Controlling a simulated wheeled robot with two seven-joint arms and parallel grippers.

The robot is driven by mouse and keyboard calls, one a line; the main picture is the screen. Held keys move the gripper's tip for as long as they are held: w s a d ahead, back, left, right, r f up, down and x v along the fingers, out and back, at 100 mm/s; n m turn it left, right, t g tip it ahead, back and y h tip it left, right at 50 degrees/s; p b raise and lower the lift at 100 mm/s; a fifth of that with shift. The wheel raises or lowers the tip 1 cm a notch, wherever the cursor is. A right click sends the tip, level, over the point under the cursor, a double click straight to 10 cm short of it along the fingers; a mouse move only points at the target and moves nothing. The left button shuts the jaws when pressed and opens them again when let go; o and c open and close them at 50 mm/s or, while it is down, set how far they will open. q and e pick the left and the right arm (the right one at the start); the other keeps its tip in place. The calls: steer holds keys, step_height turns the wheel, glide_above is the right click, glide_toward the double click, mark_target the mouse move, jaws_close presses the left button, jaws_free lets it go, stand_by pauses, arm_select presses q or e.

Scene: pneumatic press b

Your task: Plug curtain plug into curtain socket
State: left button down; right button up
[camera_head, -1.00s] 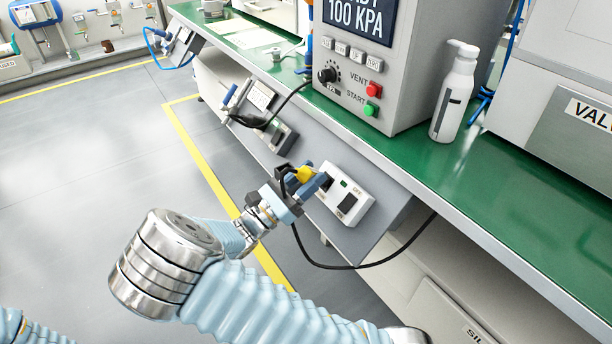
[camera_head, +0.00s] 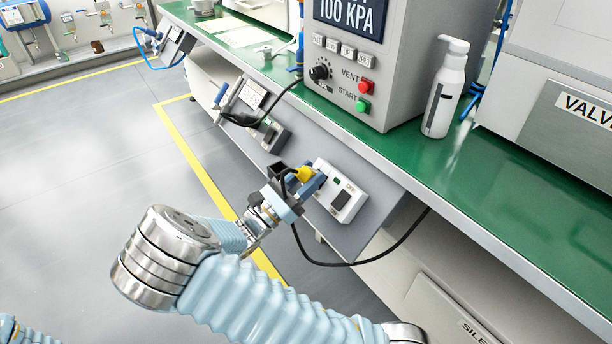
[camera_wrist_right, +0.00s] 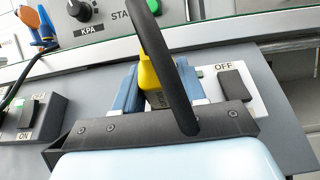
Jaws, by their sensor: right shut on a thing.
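The yellow curtain plug (camera_head: 304,173) is held between the blue fingers of my right gripper (camera_head: 311,181). Its black cable loops down below the bench edge. The curtain socket is on a white box (camera_head: 347,191) with a dark switch marked OFF, on the sloping grey panel. The gripper and plug are at the left end of this box and cover the socket opening. In the right wrist view the plug (camera_wrist_right: 150,78) points at the white box (camera_wrist_right: 258,90), and the cable crosses in front. I cannot tell whether the plug's tip is inside. My left gripper is out of view.
A second box (camera_head: 270,134), with a switch marked ON, sits further left on the panel with a black cable. The green bench top (camera_head: 470,185) carries a grey press controller (camera_head: 375,75) and a white pump bottle (camera_head: 445,92). Floor is free at left.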

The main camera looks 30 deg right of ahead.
steer(key=shift+d+f, duration=0.1)
steer(key=o, duration=1.2)
steer(key=shift+c, duration=0.2)
steer(key=w+v, duration=0.1)
steer(key=v, duration=1.2)
steer(key=shift+s+a+f+b, duration=0.2)
steer(key=shift+s+a+b, duration=0.15)
steer(key=shift+s+b, duration=0.15)
